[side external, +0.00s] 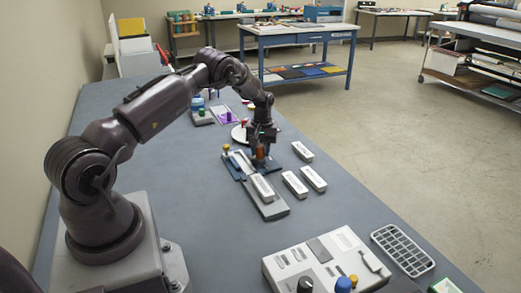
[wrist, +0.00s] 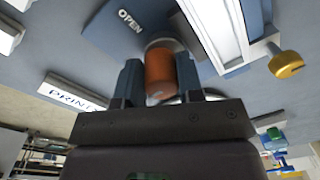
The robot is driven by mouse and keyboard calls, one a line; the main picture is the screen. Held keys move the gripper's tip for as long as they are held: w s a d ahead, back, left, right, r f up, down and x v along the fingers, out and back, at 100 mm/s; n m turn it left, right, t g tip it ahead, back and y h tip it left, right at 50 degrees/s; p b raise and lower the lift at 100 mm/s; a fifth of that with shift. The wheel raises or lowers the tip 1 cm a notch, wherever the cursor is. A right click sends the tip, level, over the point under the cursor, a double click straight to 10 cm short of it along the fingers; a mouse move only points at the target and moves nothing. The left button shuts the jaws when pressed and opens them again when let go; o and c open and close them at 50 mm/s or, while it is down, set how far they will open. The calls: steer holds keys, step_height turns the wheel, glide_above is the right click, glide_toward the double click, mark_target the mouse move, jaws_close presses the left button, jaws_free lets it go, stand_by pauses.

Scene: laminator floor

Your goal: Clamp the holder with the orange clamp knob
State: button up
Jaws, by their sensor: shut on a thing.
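The orange clamp knob (wrist: 159,72) stands between my two gripper fingers in the wrist view. My gripper (wrist: 160,80) is shut on it, with one dark finger on each side. In the side external view my gripper (side external: 261,150) points down over the holder, and the orange knob (side external: 260,154) shows between its fingers.
A brass knob (wrist: 286,64) sticks out beside the rail. Several loose white labelled blocks (side external: 313,179) lie right of the holder. A control panel (side external: 290,262) with knobs and a white grid rack (side external: 376,236) are nearer the camera. The bench left of the holder is clear.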

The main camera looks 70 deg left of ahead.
mark_target(262, 146)
stand_by(0.4)
steer(key=o, duration=0.9)
steer(key=r, duration=1.3)
steer(key=shift+w+d, duration=0.1)
steer(key=shift+w, duration=0.2)
